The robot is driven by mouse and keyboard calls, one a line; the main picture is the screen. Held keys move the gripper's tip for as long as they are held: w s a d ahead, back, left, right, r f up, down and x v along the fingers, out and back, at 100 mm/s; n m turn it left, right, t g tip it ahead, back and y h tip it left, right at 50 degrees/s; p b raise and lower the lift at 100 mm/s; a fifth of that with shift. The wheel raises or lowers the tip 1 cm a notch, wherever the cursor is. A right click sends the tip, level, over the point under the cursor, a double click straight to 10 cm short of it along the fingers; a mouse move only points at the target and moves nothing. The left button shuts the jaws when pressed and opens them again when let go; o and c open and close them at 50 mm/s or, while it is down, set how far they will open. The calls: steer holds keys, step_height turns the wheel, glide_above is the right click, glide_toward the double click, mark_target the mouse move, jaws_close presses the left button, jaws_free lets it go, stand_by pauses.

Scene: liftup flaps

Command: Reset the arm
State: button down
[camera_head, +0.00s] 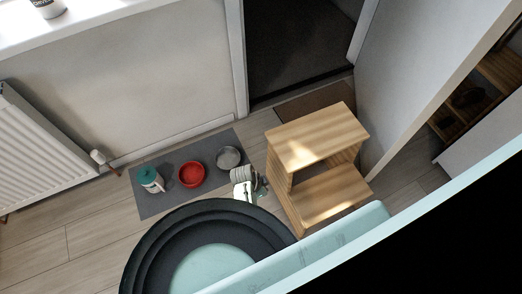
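A large dark ring with a pale teal centre (215,270), which looks like part of my own arm, fills the bottom middle of the head view. Just past its upper right edge is a small cluster of pale, ridged and dark parts (246,184). It may be my gripper, partly hidden, but it is too small to be sure. I cannot see fingertips, whether they are open or shut, or anything held.
A grey mat (161,205) on the floor bears a white cup with a teal top (150,179), a red bowl (191,174) and a grey pot (228,158). A wooden step stool (317,137) stands to the right. A radiator (45,150) is at left, a dark doorway (295,45) behind.

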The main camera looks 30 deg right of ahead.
steer(key=shift+a+r, duration=0.1)
steer(key=shift+r, duration=0.1)
